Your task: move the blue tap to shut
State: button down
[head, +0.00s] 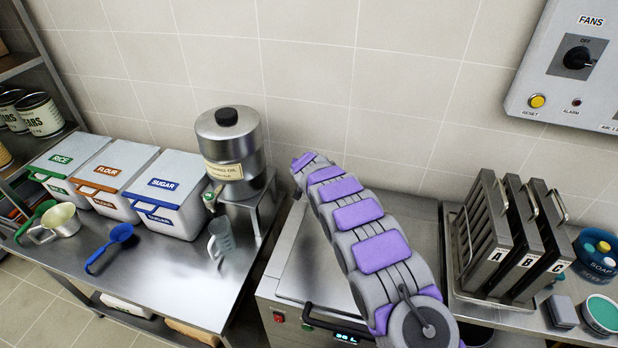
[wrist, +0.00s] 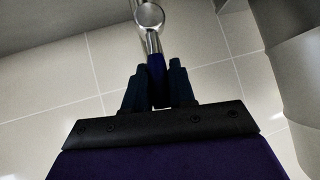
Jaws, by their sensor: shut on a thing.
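In the wrist view my gripper (wrist: 157,88) is shut on a dark blue handle, which I take to be the blue tap (wrist: 156,68). The handle stands between the two black fingers. The view is dark, so how far the tap is turned cannot be told. In the head view my arm reaches up over the steel appliance, and its links hide my gripper and the tap.
A steel oil dispenser (head: 228,140) on a stand and a measuring jug (head: 219,240) are left of my arm. Bins for rice, flour and sugar (head: 166,200) stand further left. A rack of lettered panels (head: 513,240) is on the right. A control panel (head: 570,65) hangs above.

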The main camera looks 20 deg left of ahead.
jog(key=shift+s+a+f+n+h+b, duration=0.15)
jog(key=shift+a+n+h+b, duration=0.35)
jog(key=shift+b, duration=0.45)
jog(key=c, duration=1.1)
grip_release()
jog(key=shift+a, duration=0.1)
jog(key=shift+o, duration=0.2)
jog(key=shift+r, duration=0.2)
jog(key=shift+s+d+r, duration=0.2)
jog(key=shift+s+r, duration=0.05)
jog(key=shift+r, duration=0.25)
jog(key=p+v, duration=0.1)
jog(key=v, duration=1.4)
jog(key=shift+s+a, duration=0.25)
jog(key=shift+s, duration=0.25)
jog(key=shift+r, duration=0.1)
